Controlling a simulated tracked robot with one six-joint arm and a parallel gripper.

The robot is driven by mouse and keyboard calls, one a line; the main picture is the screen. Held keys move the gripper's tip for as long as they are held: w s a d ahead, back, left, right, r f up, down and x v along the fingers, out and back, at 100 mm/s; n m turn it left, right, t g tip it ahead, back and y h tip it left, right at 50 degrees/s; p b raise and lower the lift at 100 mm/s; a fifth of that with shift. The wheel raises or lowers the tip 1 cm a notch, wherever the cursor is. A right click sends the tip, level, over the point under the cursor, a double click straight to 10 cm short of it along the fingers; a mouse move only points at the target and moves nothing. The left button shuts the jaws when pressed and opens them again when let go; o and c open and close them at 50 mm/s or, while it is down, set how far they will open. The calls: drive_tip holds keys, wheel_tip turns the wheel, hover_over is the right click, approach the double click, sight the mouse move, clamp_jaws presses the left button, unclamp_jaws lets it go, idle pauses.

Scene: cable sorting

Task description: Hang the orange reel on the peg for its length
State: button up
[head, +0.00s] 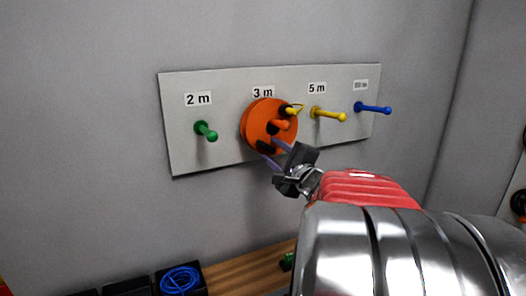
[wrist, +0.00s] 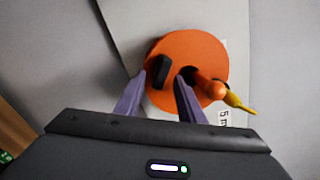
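The orange reel (head: 255,128) is at the 3 m place on the grey board, with the orange peg (head: 280,125) coming out through its dark hole. It looks close to flat against the board; any gap behind it is hidden. The reel also shows in the wrist view (wrist: 185,45), with a black grip block (wrist: 162,70) on its face. My gripper (head: 275,153) is at the reel's lower edge. In the wrist view its purple fingers (wrist: 160,82) stand apart on either side of the block, with gaps showing.
The board (head: 225,155) also carries a green peg (head: 206,131) under 2 m, a yellow peg (head: 328,114) under 5 m and a blue peg (head: 373,108) under an unreadable label. Below, a dark bin (head: 198,268) holds a blue cable coil (head: 180,281) beside a wooden surface (head: 245,275).

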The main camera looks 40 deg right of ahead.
drive_tip(key=v, duration=1.2)
drive_tip(key=shift+a, duration=0.15)
